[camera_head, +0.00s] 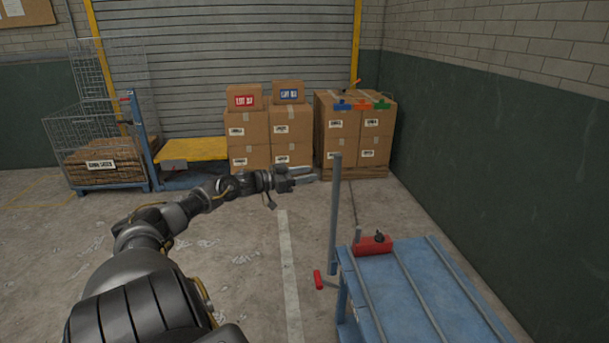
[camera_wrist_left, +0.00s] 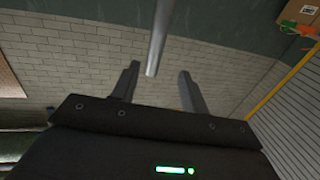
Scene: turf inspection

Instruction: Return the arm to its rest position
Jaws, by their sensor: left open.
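My left arm reaches in from the lower left in the head view. Its gripper (camera_head: 304,176) is stretched out forward, just left of an upright grey post (camera_head: 335,215). In the left wrist view the two fingers (camera_wrist_left: 160,88) stand apart with nothing held between them. A grey bar (camera_wrist_left: 160,35) shows beyond and partly between the fingertips there; I cannot tell how far off it is. My right gripper is in neither view.
A blue table (camera_head: 405,290) with rails bears a red object (camera_head: 372,245) at the lower right. A red piece (camera_head: 318,279) shows beside it. Stacked cartons (camera_head: 270,135), a yellow-topped platform (camera_head: 192,149) and a wire cage (camera_head: 95,135) stand behind. Floor at left is free.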

